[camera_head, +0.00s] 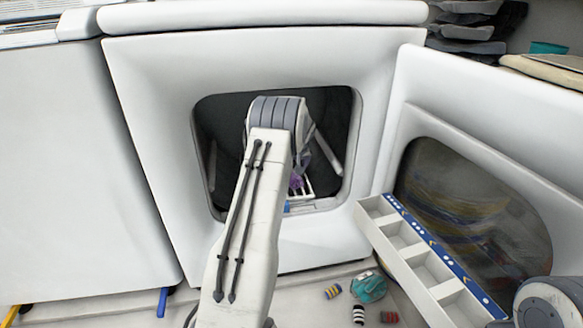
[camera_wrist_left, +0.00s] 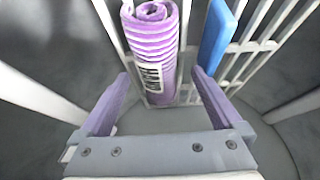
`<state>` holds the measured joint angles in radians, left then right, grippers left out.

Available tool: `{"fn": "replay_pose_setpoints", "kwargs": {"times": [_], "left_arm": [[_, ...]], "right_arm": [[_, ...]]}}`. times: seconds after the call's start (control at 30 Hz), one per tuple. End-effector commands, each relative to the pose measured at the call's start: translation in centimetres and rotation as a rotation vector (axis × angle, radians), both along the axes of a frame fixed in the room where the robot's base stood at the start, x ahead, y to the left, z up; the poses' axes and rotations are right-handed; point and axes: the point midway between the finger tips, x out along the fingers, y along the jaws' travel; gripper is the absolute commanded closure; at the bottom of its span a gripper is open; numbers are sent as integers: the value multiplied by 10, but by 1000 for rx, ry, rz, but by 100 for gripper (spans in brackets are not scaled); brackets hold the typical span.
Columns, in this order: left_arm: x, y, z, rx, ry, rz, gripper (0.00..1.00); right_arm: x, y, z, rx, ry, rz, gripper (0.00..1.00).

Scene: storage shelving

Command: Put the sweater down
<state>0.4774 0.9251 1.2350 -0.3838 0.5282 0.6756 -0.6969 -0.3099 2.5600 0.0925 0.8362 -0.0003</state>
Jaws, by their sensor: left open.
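The sweater appears to be the rolled purple and white striped bundle (camera_wrist_left: 156,45) in the left wrist view. It has a white label with dark print and stands on end against a white rack (camera_wrist_left: 262,40). My left gripper (camera_wrist_left: 161,76) is open, its purple fingers apart on either side of the bundle's lower part. I cannot tell whether they touch it. In the head view my left arm reaches into the square opening of a white cabinet (camera_head: 150,100). A small purple patch (camera_head: 297,182) shows past the wrist; I cannot tell if it is finger or bundle. My right gripper is out of view.
A blue upright piece (camera_wrist_left: 214,40) stands right of the bundle. The opening's walls surround my wrist. A white compartment tray (camera_head: 408,262) leans at right. Several small striped objects (camera_head: 358,314) and a teal round item (camera_head: 369,287) lie on the floor.

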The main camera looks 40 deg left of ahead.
Motion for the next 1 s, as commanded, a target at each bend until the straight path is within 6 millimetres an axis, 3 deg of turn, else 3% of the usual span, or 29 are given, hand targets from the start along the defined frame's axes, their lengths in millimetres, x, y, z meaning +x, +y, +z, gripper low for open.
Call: {"fn": "replay_pose_setpoints", "kwargs": {"times": [0.03, 0.13, 0.4, 0.77, 1.0], "left_arm": [[-3, -4, 15, 1, -1, -2, 0], [-8, -11, 31, 2, -1, -2, 0], [-18, -22, 52, 0, -1, 0, 0], [-19, -22, 52, 1, 0, -1, 0], [-12, -14, 28, 0, 2, 0, 0]], "right_arm": [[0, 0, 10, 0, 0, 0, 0], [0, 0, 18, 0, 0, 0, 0], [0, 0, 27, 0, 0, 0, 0], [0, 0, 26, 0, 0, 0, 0], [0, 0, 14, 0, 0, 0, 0]]}}
